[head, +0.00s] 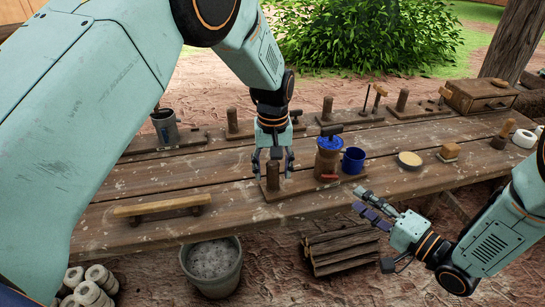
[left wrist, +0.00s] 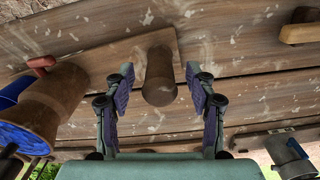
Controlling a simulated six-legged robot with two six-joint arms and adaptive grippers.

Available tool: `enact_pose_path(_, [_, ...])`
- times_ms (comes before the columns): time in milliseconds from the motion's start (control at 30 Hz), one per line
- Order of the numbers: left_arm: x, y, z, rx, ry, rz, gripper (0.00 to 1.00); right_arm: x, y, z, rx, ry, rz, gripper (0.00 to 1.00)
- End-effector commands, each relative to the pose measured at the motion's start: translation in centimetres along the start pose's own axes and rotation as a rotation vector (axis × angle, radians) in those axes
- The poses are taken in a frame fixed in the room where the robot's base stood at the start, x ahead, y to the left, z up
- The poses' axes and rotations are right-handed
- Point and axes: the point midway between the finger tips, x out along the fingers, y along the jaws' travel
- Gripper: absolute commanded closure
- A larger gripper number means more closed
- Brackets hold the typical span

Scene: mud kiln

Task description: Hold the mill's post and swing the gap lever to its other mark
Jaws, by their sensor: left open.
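The mill (head: 328,160) is a brown cylinder with a blue top, standing on a wooden base board (head: 298,191) on the bench. A short red lever (head: 328,178) sticks out low on its front; its red end also shows in the left wrist view (left wrist: 41,62). The wooden post (head: 273,178) stands upright at the board's left end. My left gripper (head: 273,163) is above it, open, pointing down. In the left wrist view the post (left wrist: 160,78) shows between the spread fingers, apart from both. My right gripper (head: 372,205) is off the bench's front edge, holding nothing visible.
A blue mug (head: 353,160) stands close right of the mill. A round yellow-topped dish (head: 410,160) and a small block (head: 450,150) are farther right. A low wooden rail (head: 162,206) lies at the left. More boards with posts line the back. A bucket (head: 213,265) and logs (head: 342,249) are below.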

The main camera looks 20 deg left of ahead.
Motion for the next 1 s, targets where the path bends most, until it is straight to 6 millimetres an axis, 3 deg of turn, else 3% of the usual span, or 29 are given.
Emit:
enact_pose_path(233, [2.8,0.0,0.0,-0.002,-0.001,0.000,0.44,0.0,0.0,0.0,0.000,0.000,0.000,0.62])
enact_pose_path(600, [3.3,0.0,0.0,-0.002,0.001,0.001,0.44,0.0,0.0,0.0,0.000,0.000,0.000,0.62])
enact_pose_path(1000, [3.3,0.0,0.0,-0.002,0.001,0.001,0.77,0.0,0.0,0.0,0.000,0.000,0.000,0.62])
